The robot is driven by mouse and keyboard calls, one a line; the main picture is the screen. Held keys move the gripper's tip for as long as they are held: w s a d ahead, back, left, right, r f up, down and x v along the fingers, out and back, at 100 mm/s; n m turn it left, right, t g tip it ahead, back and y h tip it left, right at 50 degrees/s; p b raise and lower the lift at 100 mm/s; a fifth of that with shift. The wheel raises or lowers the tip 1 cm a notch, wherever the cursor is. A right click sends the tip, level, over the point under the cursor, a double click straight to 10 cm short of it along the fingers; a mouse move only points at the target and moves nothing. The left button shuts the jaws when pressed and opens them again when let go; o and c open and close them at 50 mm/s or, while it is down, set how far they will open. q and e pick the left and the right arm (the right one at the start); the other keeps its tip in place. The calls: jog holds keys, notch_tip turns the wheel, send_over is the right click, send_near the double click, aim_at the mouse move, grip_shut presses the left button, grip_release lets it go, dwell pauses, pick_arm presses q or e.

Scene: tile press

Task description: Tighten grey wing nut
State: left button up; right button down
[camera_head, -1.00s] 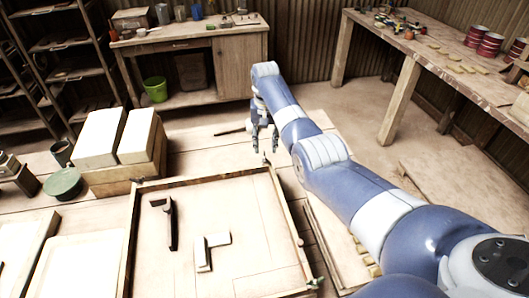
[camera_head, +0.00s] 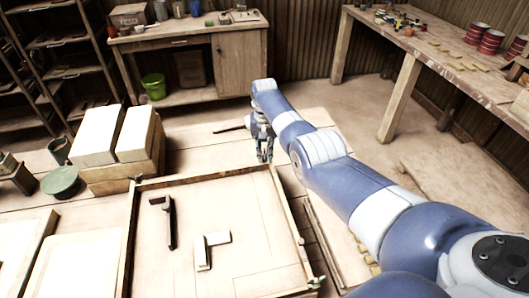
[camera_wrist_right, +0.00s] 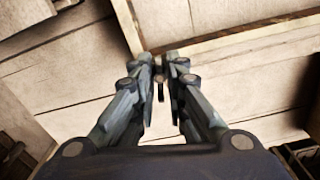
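My right gripper (camera_head: 265,156) points down at the far right corner of the wooden tile frame (camera_head: 205,178). It also shows in the wrist view (camera_wrist_right: 161,60), with its two fingers apart by a narrow gap. A small dark part (camera_wrist_right: 160,85), which looks like the wing nut, shows in that gap near the frame's corner. I see no clear contact between it and the fingers. In the head view the gripper hides it. Another small wing-shaped fastener (camera_head: 316,283) sits at the frame's near right corner. My left gripper is out of view.
Inside the frame lie a dark angled piece (camera_head: 170,222) and a pale L-shaped piece (camera_head: 211,249). White blocks on a wooden box (camera_head: 125,175) and a green round dish (camera_head: 60,182) stand to the left. A workbench (camera_head: 190,38) is behind.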

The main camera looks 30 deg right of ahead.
jog(key=shift+m, duration=0.4)
jog(key=m, duration=0.3)
jog(key=shift+m+p, duration=0.35)
jog(key=shift+m, duration=0.05)
jog(key=m, duration=0.2)
jog(key=shift+m, duration=0.4)
jog(key=m, duration=0.4)
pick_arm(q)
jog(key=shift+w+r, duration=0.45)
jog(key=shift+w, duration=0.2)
pick_arm(e)
jog(key=shift+m, duration=2)
jog(key=c, duration=1.6)
grip_release()
